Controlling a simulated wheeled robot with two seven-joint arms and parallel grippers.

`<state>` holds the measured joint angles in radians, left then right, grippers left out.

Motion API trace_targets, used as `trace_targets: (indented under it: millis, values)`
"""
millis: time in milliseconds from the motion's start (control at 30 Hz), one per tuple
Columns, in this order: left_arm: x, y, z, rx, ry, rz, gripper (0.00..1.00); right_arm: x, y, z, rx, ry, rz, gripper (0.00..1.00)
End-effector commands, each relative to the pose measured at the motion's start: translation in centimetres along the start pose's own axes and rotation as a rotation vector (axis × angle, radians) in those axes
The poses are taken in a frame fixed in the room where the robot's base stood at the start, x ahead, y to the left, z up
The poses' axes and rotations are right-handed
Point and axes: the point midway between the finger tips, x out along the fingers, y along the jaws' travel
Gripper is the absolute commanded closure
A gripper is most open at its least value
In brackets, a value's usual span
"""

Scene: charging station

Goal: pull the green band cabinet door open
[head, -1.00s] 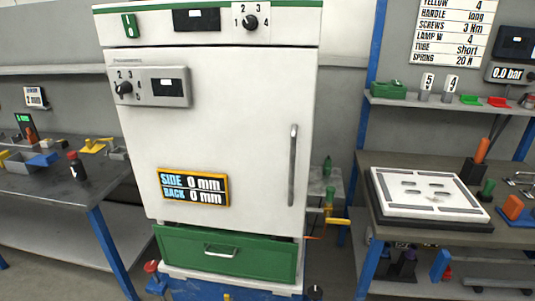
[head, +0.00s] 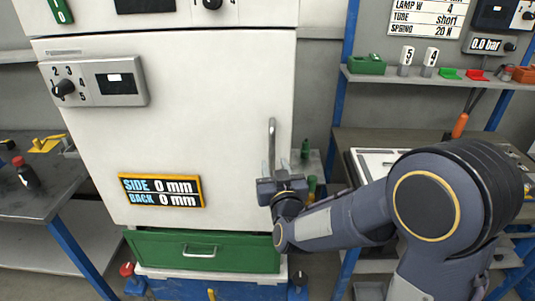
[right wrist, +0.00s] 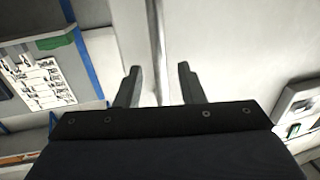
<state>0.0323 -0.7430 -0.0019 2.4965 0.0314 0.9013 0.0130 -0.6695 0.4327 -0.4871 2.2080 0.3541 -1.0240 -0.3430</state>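The white cabinet door (head: 200,150) is closed, with a grey vertical bar handle (head: 271,142) near its right edge. The green band along the cabinet top is out of the current head view. My right gripper (head: 279,187) is at the handle's lower part and hides its lower end. In the right wrist view my right gripper (right wrist: 160,88) has its two fingers apart. A long grey bar, seemingly the handle (right wrist: 155,45), runs between the fingers in the picture. I cannot tell whether the fingers touch it. My left gripper is not in view.
A green drawer (head: 205,252) lies below the door. A workbench (head: 30,195) stands left. A shelf (head: 410,78) with small parts is at right, behind my arm.

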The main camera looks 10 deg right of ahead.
Motion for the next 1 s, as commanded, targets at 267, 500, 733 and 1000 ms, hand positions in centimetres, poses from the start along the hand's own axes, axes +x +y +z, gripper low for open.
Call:
trace_targets:
  millis: [267, 500, 733, 1000]
  values:
    - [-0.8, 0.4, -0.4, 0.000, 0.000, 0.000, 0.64, 4.0, 0.0, -0.1, 0.000, -0.001, 0.000, 0.65]
    - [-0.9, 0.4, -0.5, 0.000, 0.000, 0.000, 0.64, 4.8, 0.0, 0.0, 0.001, -0.002, -0.001, 0.65]
    - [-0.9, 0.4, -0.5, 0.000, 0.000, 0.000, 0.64, 4.7, 0.0, 0.0, 0.002, -0.002, -0.001, 0.76]
    - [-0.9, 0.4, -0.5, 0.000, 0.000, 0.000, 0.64, 4.7, 0.0, 0.0, 0.002, -0.001, -0.001, 1.00]
